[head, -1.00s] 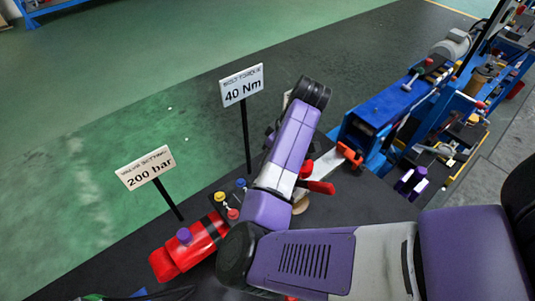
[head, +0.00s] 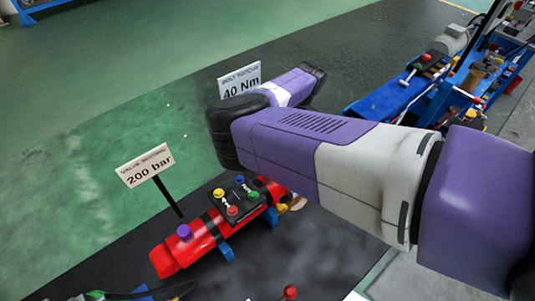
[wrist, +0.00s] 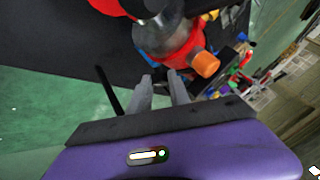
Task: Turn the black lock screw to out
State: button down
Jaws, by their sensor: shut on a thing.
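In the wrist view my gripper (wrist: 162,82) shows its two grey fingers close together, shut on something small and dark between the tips. I take it to be the black lock screw, but its shape barely shows. Just beyond the fingertips is a red body with a grey metal cylinder (wrist: 160,38) and an orange knob (wrist: 206,64) to the right. In the head view my gripper and the lock screw are hidden behind my purple and white arm.
A red cylinder unit (head: 165,260) with a purple knob (head: 184,232) and a black block with several coloured knobs lies left of my arm. A "200 bar" sign (head: 145,165) and a "40 Nm" sign (head: 240,74) stand nearby. Blue machines (head: 400,95) stand at the right; green floor is clear at left.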

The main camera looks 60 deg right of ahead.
jog(key=shift+n+y, duration=0.3)
jog(key=shift+n, duration=0.1)
jog(key=c, duration=1.2)
grip_release()
notch_tip(320, 180, up, 20)
jog(key=b, duration=0.1)
